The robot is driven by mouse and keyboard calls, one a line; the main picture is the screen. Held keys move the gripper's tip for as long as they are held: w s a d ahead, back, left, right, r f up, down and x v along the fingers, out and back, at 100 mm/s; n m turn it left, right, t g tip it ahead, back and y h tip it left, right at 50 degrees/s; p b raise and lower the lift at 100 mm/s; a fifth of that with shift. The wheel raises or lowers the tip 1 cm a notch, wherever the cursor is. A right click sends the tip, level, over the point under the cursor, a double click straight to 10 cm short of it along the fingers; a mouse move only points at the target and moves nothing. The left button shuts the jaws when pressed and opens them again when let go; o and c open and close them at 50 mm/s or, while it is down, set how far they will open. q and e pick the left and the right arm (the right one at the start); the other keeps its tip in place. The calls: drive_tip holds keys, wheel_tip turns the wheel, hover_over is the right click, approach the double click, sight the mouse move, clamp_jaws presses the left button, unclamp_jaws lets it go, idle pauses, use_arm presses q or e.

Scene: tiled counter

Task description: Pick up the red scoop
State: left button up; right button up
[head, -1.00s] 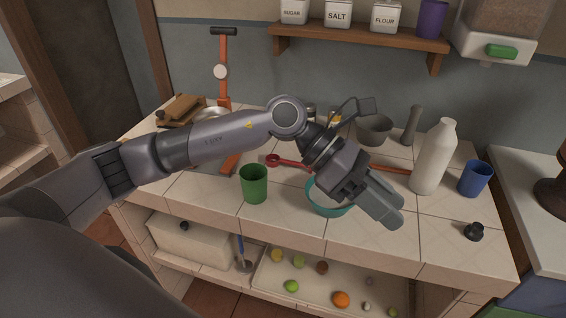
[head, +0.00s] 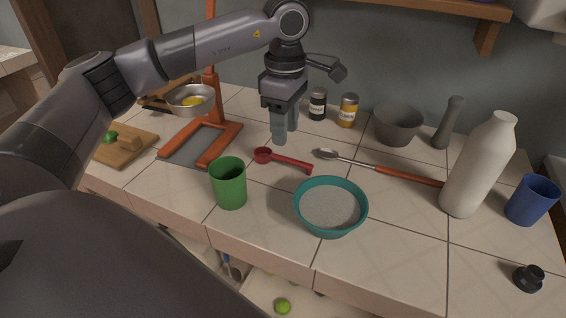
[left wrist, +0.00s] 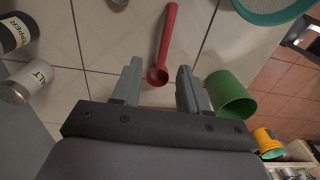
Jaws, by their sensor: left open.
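The red scoop (head: 284,160) lies on the tiled counter, its round bowl to the left and its handle running right, between the green cup and the spice jars. My left gripper (head: 279,140) points down just behind the scoop's bowl, apart from the handle. In the left wrist view the gripper (left wrist: 157,82) is open and empty. There the scoop (left wrist: 166,42) shows with its bowl between the two fingertips in the picture and its handle running away upward. Whether the fingers are level with the scoop I cannot tell. My right gripper does not show.
A green cup (head: 229,184) and a teal bowl (head: 330,226) stand in front of the scoop. A long spoon (head: 392,173) lies to the right. Pepper (head: 317,105) and another jar (head: 348,111) stand behind.

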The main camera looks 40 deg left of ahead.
sight(285, 158)
use_arm(q)
drive_tip(key=shift+s+f, duration=0.15)
drive_tip(key=shift+f, duration=0.65)
wheel_tip(285, 158, down, 5)
drive_tip(key=shift+d+f+p, duration=0.15)
drive_tip(key=shift+p, duration=0.2)
clamp_jaws()
